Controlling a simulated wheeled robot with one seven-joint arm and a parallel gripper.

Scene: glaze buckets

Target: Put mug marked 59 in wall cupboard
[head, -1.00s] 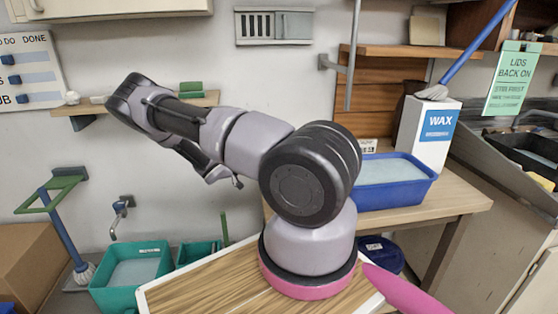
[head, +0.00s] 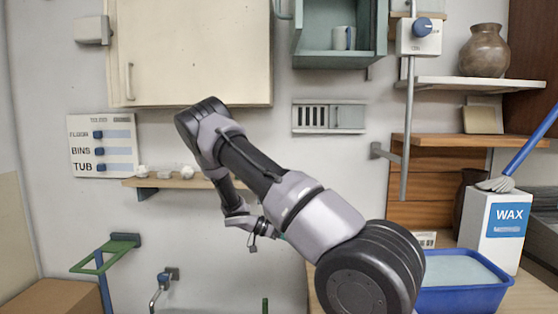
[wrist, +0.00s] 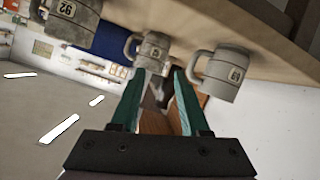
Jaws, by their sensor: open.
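My gripper (head: 254,238) hangs below the wall shelf in the head view. In the wrist view its teal fingers (wrist: 159,78) are apart with nothing held between them. Three grey mugs show in the tilted wrist view: a left mug (wrist: 72,22) with a label that looks like 92, a middle mug (wrist: 153,52) beyond the fingertips, and a right mug (wrist: 220,76). The middle and right labels are too small to read surely. A teal open wall cupboard (head: 378,30) holds a pale mug (head: 343,38). A cream wall cupboard (head: 190,50) is shut.
A small wall shelf (head: 160,183) with white lumps lies behind my arm. A metal pole (head: 405,140), a blue tub (head: 462,294) and a WAX box (head: 490,235) stand to the right. A green bracket (head: 105,255) sticks out at lower left.

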